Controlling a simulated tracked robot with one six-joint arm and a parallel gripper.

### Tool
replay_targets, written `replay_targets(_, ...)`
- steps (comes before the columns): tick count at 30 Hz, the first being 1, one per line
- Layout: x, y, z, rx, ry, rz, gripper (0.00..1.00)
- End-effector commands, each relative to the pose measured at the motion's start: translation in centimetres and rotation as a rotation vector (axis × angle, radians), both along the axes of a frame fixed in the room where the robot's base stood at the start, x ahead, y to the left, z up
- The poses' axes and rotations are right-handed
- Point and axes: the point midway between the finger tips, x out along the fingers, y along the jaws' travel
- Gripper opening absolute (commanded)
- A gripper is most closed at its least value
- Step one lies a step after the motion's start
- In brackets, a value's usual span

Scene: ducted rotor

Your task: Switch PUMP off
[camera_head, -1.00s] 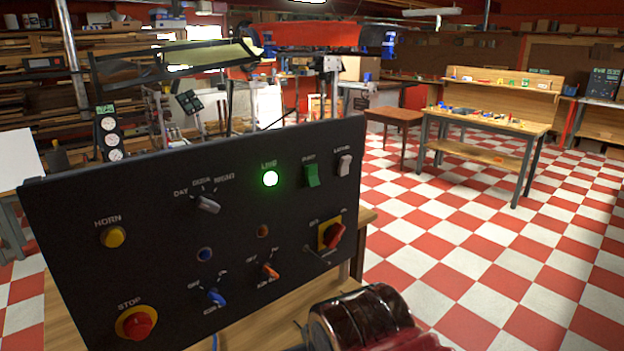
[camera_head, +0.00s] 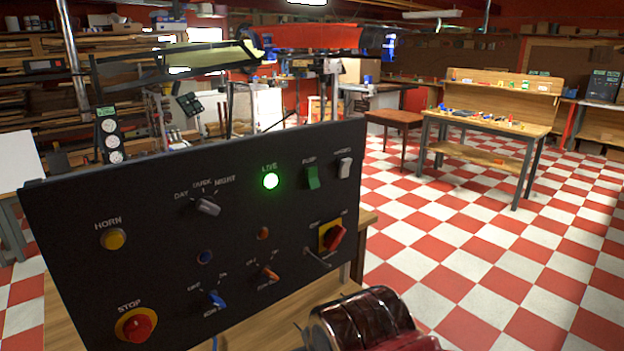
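A black control panel (camera_head: 150,250) stands tilted on a wooden bench. The green rocker switch (camera_head: 312,177) is at its upper right, under a small blurred label that seems to read PUMP. It sits between the glowing green LIVE lamp (camera_head: 270,181) and a white rocker (camera_head: 345,168). I cannot tell from its tilt whether it is on or off. A glossy dark and red rounded part, likely of my arm, shows at the bottom, below the panel's right side. My gripper's fingers are not visible, and nothing covers the green rocker.
The panel also holds a grey selector (camera_head: 207,206), a yellow HORN button (camera_head: 113,239), a red STOP button (camera_head: 137,325), a blue toggle (camera_head: 216,300), an orange toggle (camera_head: 268,274) and a red rotary switch (camera_head: 334,237) on yellow. Checkered floor right of the panel is open, up to a workbench (camera_head: 490,125).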

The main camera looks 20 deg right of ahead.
Motion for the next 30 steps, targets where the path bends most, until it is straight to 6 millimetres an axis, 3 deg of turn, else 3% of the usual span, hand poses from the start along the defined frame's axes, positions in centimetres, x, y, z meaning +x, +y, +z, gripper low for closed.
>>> replay_targets(24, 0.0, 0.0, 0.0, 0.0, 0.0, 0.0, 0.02)
replay_targets(30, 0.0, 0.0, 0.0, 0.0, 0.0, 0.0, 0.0)
